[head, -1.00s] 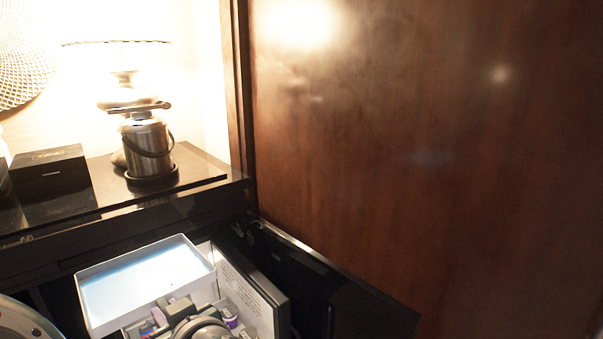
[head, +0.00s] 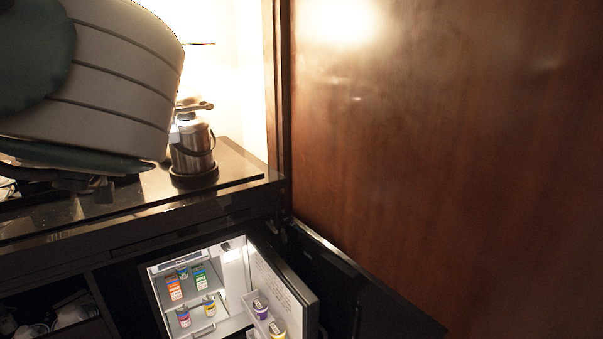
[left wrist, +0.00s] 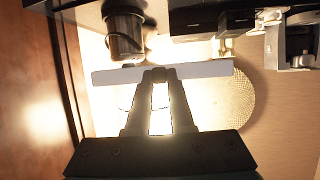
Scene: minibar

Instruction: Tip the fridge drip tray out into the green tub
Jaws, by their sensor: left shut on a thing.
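In the left wrist view the white drip tray (left wrist: 205,70) shows edge-on as a long pale bar. My left gripper (left wrist: 160,75) is shut on the middle of its near side. The tray's inside and any water in it are hidden from this angle. The tray is not visible in the head view, where my arm covers the upper left. The fridge (head: 228,285) stands open below the counter, with small cartons and cans inside. The green tub is not in view. My right gripper is not in view.
A steel flask (head: 192,150) stands on the dark counter (head: 235,172). The open fridge door (head: 290,280) holds small tubs in its racks. A brown wood panel (head: 430,150) closes off the right. A dark shelf with cups is at lower left.

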